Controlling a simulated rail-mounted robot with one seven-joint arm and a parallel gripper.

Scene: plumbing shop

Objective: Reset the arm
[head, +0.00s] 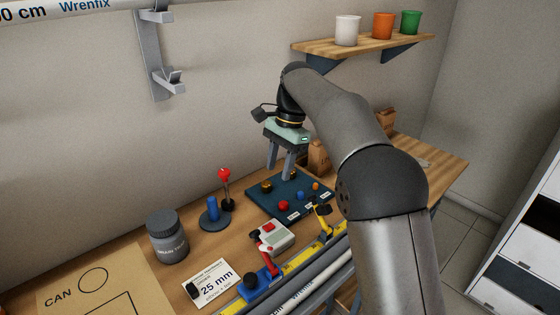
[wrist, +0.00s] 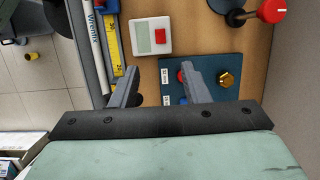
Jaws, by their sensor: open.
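My gripper (head: 280,158) hangs above the dark blue board (head: 256,201) on the workbench, with its fingers pointing down. It is open and nothing shows between its fingers. In the wrist view my gripper (wrist: 158,88) has its two fingers well apart over the bench. The blue board (wrist: 234,66) lies below the right finger, with a brass fitting (wrist: 227,79) on it. The right finger partly hides a red and a blue piece on the board.
A shelf (head: 362,45) holds three cups.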

